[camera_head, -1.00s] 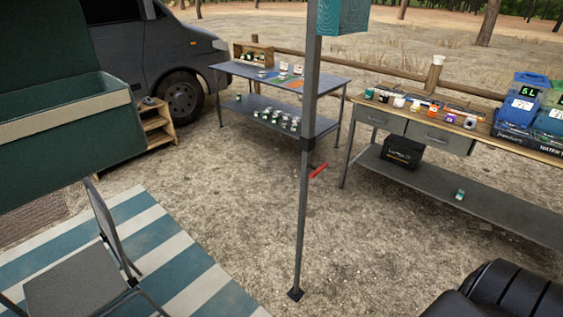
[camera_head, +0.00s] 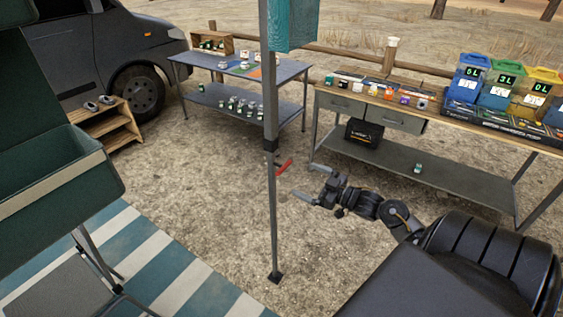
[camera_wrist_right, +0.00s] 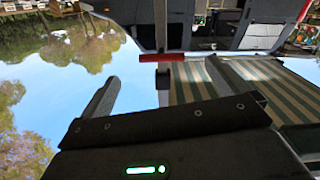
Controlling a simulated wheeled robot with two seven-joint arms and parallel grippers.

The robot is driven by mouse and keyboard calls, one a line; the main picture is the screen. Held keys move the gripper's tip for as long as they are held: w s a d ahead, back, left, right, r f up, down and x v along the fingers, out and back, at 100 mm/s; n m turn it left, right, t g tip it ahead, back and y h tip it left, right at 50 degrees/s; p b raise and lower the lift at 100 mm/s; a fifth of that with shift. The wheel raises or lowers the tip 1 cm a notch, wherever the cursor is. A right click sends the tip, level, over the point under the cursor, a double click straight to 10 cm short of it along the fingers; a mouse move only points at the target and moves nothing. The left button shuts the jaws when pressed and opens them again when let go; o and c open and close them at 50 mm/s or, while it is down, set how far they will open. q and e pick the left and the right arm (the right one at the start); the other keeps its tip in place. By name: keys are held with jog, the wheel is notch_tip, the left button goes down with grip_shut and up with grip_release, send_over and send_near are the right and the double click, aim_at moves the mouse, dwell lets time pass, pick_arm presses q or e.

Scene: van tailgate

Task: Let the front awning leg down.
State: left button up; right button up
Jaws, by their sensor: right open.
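The front awning leg (camera_head: 272,220) is a grey upright pole with a thicker upper tube and a thinner lower tube. Its dark foot plate (camera_head: 275,277) appears to rest on the gravel. A red lever (camera_head: 284,165) sticks out to the right at the tube joint, tilted upward. In the right wrist view the red lever (camera_wrist_right: 160,57) lies crosswise beyond the fingers. My right gripper (camera_head: 309,184) is open and empty, just right of the lever and apart from it. My left gripper is out of view.
A workbench (camera_head: 470,130) with jars and coloured boxes stands behind at right. A blue-grey table (camera_head: 285,75) stands behind the pole. A camp chair (camera_head: 95,265) and striped mat (camera_head: 160,275) are at lower left. Gravel around the foot is clear.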

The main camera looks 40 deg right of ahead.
aim_at(281, 166)
jog(key=x, duration=0.3)
jog(key=r+p+x, duration=0.1)
jog(key=x, duration=0.2)
jog(key=p+x, duration=0.1)
jog(key=x, duration=0.2)
jog(key=shift+w+a+r, duration=0.15)
jog(key=shift+w+r, duration=0.05)
jog(key=shift+w, duration=0.15)
jog(key=shift+w+a+f, duration=0.1)
jog(key=shift+w+a, duration=0.1)
jog(key=shift+w, duration=0.35)
